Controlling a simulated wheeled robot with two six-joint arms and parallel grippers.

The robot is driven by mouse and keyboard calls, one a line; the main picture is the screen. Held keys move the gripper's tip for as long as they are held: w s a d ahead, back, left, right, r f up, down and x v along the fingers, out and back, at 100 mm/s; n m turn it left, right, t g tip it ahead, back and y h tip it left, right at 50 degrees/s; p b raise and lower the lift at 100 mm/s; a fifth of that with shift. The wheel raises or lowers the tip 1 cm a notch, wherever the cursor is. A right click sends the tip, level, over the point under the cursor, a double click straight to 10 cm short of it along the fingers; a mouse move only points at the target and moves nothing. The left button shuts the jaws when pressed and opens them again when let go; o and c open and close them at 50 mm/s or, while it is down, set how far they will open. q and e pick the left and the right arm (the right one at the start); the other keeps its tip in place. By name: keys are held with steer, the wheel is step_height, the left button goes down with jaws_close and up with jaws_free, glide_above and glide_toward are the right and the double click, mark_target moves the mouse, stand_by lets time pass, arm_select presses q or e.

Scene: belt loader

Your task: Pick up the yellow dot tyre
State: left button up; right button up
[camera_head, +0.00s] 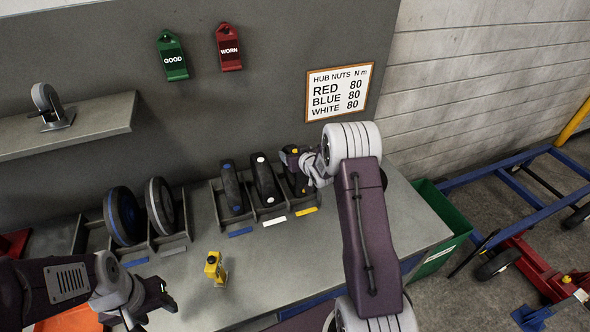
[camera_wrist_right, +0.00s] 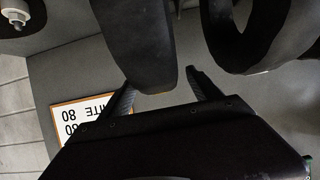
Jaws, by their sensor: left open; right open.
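The yellow dot tyre (camera_head: 299,184) stands upright in the right slot of the three-slot rack, above a yellow label. My right gripper (camera_head: 298,162) is at its top and partly hides it. In the right wrist view the tyre (camera_wrist_right: 135,40) lies between the two open fingers (camera_wrist_right: 162,88); contact cannot be told. A neighbouring tyre (camera_wrist_right: 245,35) shows to the right there. My left gripper (camera_head: 152,302) is open and empty at the lower left.
The white dot tyre (camera_head: 264,182) and blue dot tyre (camera_head: 232,188) stand close beside it. Two wheels (camera_head: 124,216) stand in a left rack. A yellow device (camera_head: 215,268) is on the bench (camera_head: 265,265), whose middle is otherwise clear. A green bin (camera_head: 440,215) is at the right.

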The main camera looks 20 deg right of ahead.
steer(key=shift+w+f, duration=0.1)
steer(key=shift+w, duration=0.05)
steer(key=shift+s, duration=0.2)
steer(key=c, duration=0.9)
jaws_close()
steer(key=shift+w+r, duration=0.1)
steer(key=shift+r, duration=0.15)
